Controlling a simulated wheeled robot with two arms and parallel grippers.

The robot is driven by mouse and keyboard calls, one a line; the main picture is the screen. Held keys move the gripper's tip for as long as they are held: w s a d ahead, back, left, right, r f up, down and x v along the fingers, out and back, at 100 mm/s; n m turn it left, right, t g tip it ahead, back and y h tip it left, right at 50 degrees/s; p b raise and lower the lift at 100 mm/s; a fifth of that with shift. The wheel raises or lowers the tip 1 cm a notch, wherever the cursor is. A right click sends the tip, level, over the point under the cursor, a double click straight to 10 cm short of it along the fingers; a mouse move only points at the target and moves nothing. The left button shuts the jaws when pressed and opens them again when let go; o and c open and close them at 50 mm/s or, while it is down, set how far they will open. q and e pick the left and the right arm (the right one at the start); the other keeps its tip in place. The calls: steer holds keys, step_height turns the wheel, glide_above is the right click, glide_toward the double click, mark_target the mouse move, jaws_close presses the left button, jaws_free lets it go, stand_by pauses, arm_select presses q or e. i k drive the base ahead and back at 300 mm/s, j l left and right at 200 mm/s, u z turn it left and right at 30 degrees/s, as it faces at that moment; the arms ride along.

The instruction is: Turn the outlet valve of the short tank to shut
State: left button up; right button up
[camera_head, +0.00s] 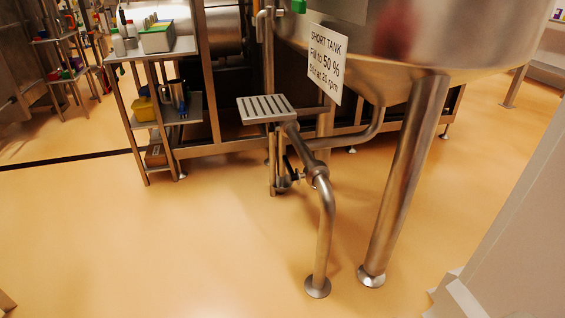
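The short tank (440,30) is a large steel vessel at the top right, standing on thick round legs. A white sign (326,63) on it reads SHORT TANK, Fill to 50 %, with a smaller line under it. A steel outlet pipe (326,215) runs from under the tank and bends down to a round foot on the floor. A small valve (297,177) with a thin dark handle sits by the pipe, below a slatted step. Its handle is too small to tell whether it is open or shut. Neither of my grippers is in view.
The slatted metal step (266,108) stands out above the valve. A tank leg (405,180) rises right of the outlet pipe. A shelf cart (160,105) with bottles and boxes stands at the left. A pale grey block (520,230) fills the lower right. The floor in front is clear.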

mark_target(293, 177)
steer(key=i+u, duration=0.2)
steer(key=i, duration=0.3)
steer(key=i+l+u, duration=0.2)
steer(key=i, duration=0.35)
steer(key=j, duration=0.1)
